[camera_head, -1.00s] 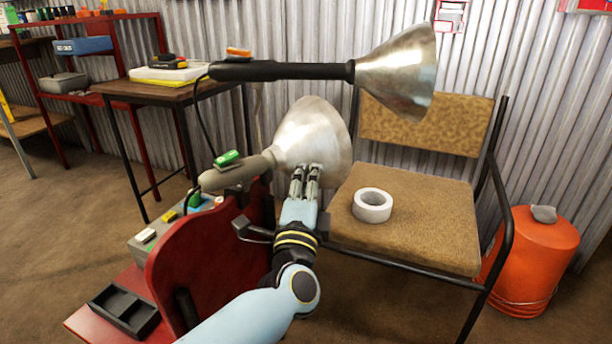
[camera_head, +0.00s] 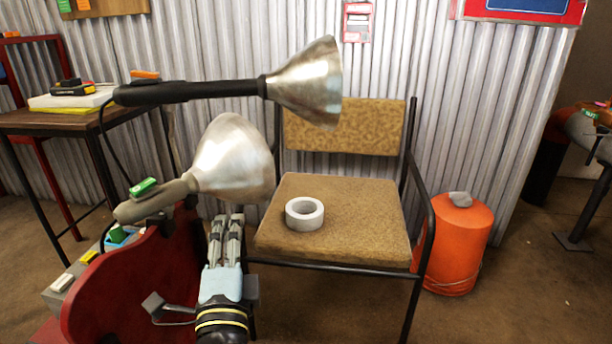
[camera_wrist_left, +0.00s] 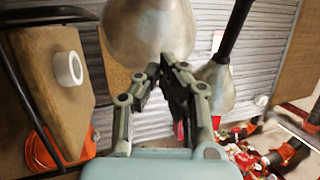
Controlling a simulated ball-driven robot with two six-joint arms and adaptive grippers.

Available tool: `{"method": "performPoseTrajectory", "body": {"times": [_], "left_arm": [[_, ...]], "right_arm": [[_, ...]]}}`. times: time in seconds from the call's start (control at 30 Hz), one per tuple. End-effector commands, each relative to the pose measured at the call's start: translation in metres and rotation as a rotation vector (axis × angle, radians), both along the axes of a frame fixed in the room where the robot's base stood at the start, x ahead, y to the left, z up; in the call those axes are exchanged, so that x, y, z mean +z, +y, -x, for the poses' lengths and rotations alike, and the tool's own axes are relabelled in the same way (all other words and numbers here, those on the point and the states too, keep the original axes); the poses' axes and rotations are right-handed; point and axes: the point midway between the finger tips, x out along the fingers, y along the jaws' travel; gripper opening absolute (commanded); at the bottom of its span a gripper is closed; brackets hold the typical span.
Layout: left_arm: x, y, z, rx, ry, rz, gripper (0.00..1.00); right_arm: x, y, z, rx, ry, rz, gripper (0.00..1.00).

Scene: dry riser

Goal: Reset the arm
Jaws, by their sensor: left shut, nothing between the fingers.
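My left gripper (camera_head: 227,226) is low in the head view, in front of the chair's left side. Its fingers point up and are shut with nothing between them. In the left wrist view its fingertips (camera_wrist_left: 169,66) come together below a metal lamp shade. My blue and black left arm comes in from the bottom of the head view. My right gripper does not show.
Two metal lamps, a lower one (camera_head: 236,160) and an upper one (camera_head: 306,84), stand close to the gripper. A chair (camera_head: 350,245) holds a white tape roll (camera_head: 304,213). An orange bucket (camera_head: 456,250) stands right of it. A red panel (camera_head: 130,290) is at left.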

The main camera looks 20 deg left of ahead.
Motion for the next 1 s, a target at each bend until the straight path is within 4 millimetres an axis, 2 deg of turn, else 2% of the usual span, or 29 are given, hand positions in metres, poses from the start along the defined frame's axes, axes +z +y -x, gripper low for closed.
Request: {"method": "performPoseTrajectory", "body": {"times": [0.17,0.23,0.3,0.37,0.4,0.47,0.5,0.57,0.6,0.67,0.7,0.77,0.8,0.87,0.9,1.0], "left_arm": [[0.008,0.001,0.001,-0.001,-0.002,-0.003,0.0],[0.02,0.003,0.003,-0.006,0.0,-0.015,0.0],[0.016,0.004,0.008,-0.027,0.053,-0.045,0.0],[-0.007,0.0,0.016,-0.091,0.156,-0.066,0.0],[-0.033,-0.005,0.025,-0.158,0.235,-0.03,0.0],[-0.074,-0.01,0.042,-0.239,0.339,0.059,0.0],[-0.1,-0.013,0.057,-0.279,0.406,0.13,0.0],[-0.138,-0.014,0.084,-0.32,0.512,0.249,0.0],[-0.162,-0.014,0.104,-0.333,0.581,0.338,0.0],[-0.195,-0.012,0.139,-0.329,0.682,0.473,0.0],[-0.215,-0.01,0.164,-0.31,0.75,0.568,0.0],[-0.243,-0.005,0.206,-0.256,0.844,0.713,0.0],[-0.259,-0.001,0.236,-0.202,0.903,0.809,0.0],[-0.279,0.006,0.282,-0.096,0.981,0.952,0.0],[-0.291,0.011,0.313,-0.01,1.021,1.043,0.0],[-0.313,0.021,0.385,0.244,1.08,1.245,0.0]], "right_arm": [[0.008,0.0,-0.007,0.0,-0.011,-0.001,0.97],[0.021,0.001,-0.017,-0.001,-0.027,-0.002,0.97],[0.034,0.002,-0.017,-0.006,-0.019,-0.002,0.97],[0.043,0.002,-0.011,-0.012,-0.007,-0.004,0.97],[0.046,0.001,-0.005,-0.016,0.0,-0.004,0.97],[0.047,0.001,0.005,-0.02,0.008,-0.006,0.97],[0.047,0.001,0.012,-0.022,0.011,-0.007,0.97],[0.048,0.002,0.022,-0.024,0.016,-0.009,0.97],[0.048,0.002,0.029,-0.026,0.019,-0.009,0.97],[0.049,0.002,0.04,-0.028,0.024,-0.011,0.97],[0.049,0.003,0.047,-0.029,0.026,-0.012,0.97],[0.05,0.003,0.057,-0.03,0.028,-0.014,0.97],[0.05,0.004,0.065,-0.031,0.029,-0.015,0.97],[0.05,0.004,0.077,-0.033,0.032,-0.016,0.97],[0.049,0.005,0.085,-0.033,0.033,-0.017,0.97],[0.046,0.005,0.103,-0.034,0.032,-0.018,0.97]]}}
